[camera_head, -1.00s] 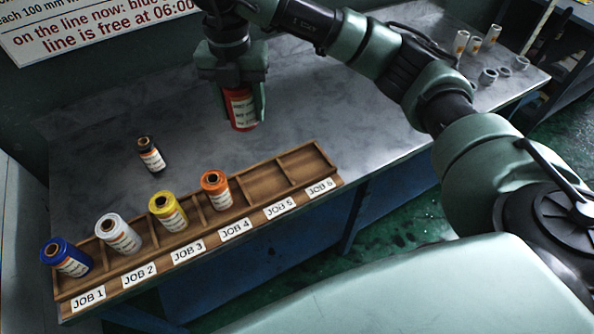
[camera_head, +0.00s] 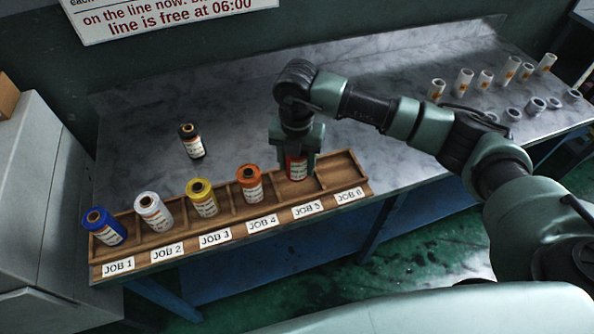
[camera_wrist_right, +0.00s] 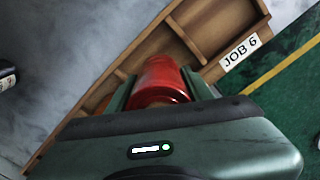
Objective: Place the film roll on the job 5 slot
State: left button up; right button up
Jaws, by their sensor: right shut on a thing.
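My right gripper (camera_head: 297,158) is shut on a red film roll (camera_head: 296,168) with a white label and holds it upright at the JOB 5 slot of the wooden rack (camera_head: 222,222). I cannot tell whether the roll touches the slot floor. The roll also shows between the fingers in the right wrist view (camera_wrist_right: 160,80). The JOB 5 label (camera_head: 307,210) is in front of it. Blue (camera_head: 103,226), white (camera_head: 153,212), yellow (camera_head: 201,198) and orange (camera_head: 249,184) rolls stand in the JOB 1 to JOB 4 slots. The JOB 6 slot (camera_head: 340,170) is empty. My left gripper is out of view.
A black roll (camera_head: 191,141) stands on the grey table (camera_head: 240,120) behind the rack. Several white tubes (camera_head: 464,82) and grey rings (camera_head: 535,105) stand at the table's right end. A grey cabinet (camera_head: 40,190) is at the left.

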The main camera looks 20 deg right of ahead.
aim_at(297, 175)
notch_tip(297, 175, down, 4)
jog(key=shift+f+p, duration=0.1)
jog(key=shift+p, duration=0.2)
jog(key=shift+f, duration=0.2)
jog(key=o, duration=1.5)
jog(key=shift+o, duration=0.2)
jog(key=shift+r, duration=0.1)
